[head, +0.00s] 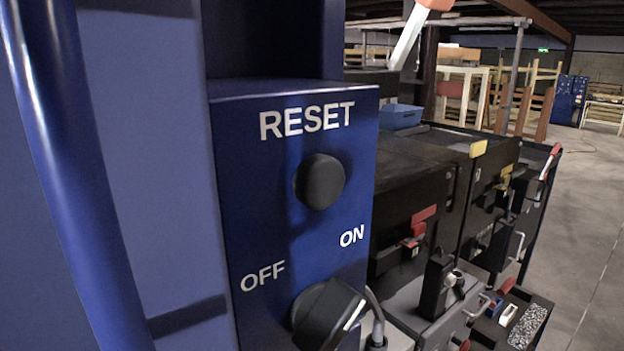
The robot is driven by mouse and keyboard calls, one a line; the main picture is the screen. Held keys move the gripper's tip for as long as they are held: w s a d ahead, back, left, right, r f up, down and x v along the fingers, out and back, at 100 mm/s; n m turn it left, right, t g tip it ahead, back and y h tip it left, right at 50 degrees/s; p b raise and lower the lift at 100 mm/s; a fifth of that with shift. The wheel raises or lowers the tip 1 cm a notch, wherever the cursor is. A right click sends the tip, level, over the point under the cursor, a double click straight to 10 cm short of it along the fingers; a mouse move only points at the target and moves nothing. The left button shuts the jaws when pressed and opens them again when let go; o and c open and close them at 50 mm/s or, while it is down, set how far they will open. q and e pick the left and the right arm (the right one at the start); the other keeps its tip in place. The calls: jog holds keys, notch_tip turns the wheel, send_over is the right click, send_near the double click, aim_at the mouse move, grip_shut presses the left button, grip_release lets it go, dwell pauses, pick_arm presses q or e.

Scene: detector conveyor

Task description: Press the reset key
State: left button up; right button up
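The reset key (320,181) is a round black button on the front of a dark blue control box (245,215), under the white word RESET. It stands out from the panel and nothing covers it. Below it is a black rotary switch (327,312) between the words OFF and ON, with a white line on its grip that points up and right. The picture's bottom edge cuts off the lower part of the switch. Neither of my grippers shows in this view.
A blue pole (75,180) runs down the left side. Right of the box are dark machine cabinets (405,200) with red and yellow parts, a blue bin (400,117) and a grey cable (377,320). Open floor (590,200) lies at the far right.

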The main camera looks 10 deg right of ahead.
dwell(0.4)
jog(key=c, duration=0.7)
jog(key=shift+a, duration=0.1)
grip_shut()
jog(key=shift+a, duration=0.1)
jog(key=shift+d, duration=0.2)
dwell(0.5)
